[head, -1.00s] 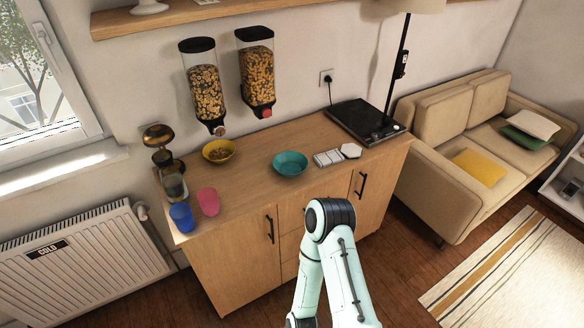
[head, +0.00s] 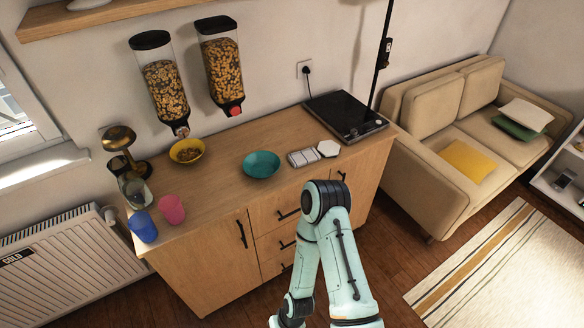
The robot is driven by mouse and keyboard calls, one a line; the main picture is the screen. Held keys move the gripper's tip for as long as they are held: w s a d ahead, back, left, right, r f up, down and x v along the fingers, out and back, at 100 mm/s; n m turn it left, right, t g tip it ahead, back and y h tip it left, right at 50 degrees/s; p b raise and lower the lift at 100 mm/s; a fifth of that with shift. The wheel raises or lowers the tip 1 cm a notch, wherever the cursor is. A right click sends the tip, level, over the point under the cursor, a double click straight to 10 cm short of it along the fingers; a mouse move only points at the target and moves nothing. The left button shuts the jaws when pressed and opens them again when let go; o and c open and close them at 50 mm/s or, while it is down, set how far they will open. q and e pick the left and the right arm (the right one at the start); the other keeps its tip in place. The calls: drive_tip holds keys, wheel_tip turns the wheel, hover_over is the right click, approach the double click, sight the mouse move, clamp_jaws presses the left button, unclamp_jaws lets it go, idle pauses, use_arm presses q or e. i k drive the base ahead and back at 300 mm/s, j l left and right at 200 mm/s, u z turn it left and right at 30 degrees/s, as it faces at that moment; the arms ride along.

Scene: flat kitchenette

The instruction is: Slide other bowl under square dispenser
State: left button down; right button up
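A teal bowl (head: 261,165) stands on the wooden counter, right of and in front of the dispensers; it looks empty. A yellow bowl (head: 187,152) with some cereal in it stands below the left dispenser (head: 166,88). The right dispenser (head: 221,68) has a red knob at its bottom, and the counter under it is bare. Neither gripper shows.
A blue cup (head: 143,228) and a pink cup (head: 172,210) stand at the left front of the counter (head: 217,193), by a glass-and-metal appliance (head: 125,160). White tiles (head: 303,157) lie right of the teal bowl. A black hob (head: 343,115) is at the right end.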

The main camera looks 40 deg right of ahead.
sight(262, 165)
drive_tip(key=i+l, duration=0.1)
drive_tip(key=l, duration=1)
drive_tip(key=i+l, duration=0.15)
drive_tip(key=l, duration=0.95)
drive_tip(key=i, duration=0.05)
